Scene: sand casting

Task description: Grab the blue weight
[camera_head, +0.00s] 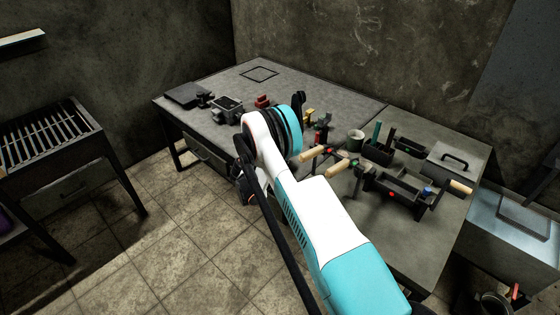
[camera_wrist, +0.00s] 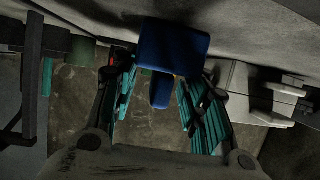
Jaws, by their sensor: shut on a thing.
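The blue weight (camera_wrist: 173,46) shows in the wrist view as a dark blue block with a narrower stem below it. It sits at the fingertip end of my gripper (camera_wrist: 160,78), with its stem between the two teal-padded fingers. My gripper is shut on the blue weight, though exact finger contact is hard to see in the dim picture. In the head view my white and teal arm reaches over the workbench (camera_head: 330,88) and hides most of the gripper; I cannot make out the held weight there.
On the bench's right side are an open dark toolbox (camera_head: 405,188), wooden-handled tools (camera_head: 336,168), a grey cup (camera_head: 355,139) and a grey box with a handle (camera_head: 456,160). A slatted table (camera_head: 50,140) stands far left; the tiled floor between is clear.

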